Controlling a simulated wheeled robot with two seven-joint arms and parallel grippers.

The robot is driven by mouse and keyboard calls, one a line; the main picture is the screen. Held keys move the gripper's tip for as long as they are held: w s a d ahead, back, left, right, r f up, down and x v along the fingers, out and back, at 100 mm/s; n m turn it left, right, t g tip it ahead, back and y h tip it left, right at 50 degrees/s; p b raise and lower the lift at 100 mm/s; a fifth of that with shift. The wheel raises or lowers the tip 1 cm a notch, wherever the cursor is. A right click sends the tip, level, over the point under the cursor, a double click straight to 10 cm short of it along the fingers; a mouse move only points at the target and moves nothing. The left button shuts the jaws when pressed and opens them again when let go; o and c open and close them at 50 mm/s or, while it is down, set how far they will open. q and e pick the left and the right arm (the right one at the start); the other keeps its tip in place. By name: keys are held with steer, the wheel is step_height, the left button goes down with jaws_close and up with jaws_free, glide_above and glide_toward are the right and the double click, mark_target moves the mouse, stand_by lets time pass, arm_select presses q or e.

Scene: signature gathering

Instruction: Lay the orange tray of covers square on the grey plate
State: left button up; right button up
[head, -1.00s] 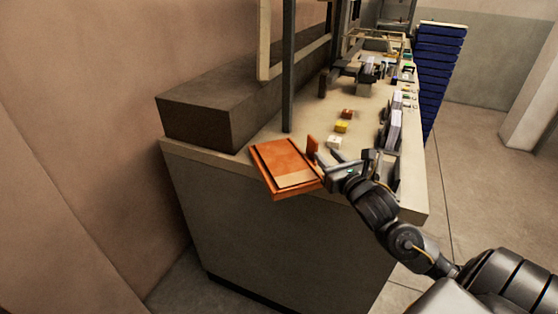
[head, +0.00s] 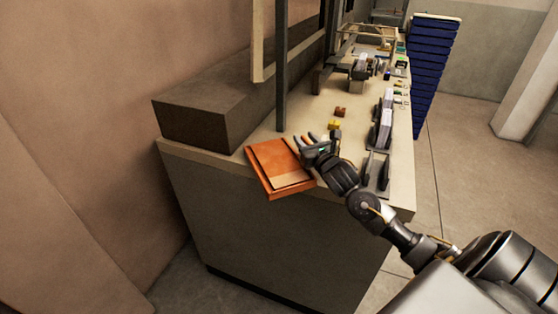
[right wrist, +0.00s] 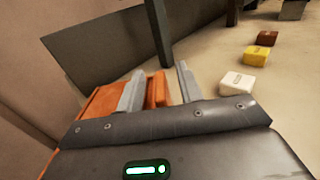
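The orange tray (head: 268,160) lies at the near end of the counter, its front corner sticking out past the edge. A paler tan panel covers part of it. An upright orange tab stands at its right side; in the right wrist view the tab (right wrist: 159,88) stands between my fingers. My right gripper (head: 311,138) is at the tray's right side. Its two fingers, seen in the right wrist view (right wrist: 158,88), are spread, with a gap visible between the tab and the right finger. I cannot make out the grey plate. My left gripper is not in view.
A long dark box (head: 190,125) lies along the counter's left side, near a dark upright post (head: 281,70). Yellow (head: 334,124) and reddish-brown (head: 341,112) blocks sit behind my gripper; a white block (right wrist: 237,83) shows nearby. Dark holders (head: 376,170) line the right edge.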

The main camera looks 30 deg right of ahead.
steer(key=shift+c, duration=0.3)
jaws_close()
steer(key=shift+r, duration=0.1)
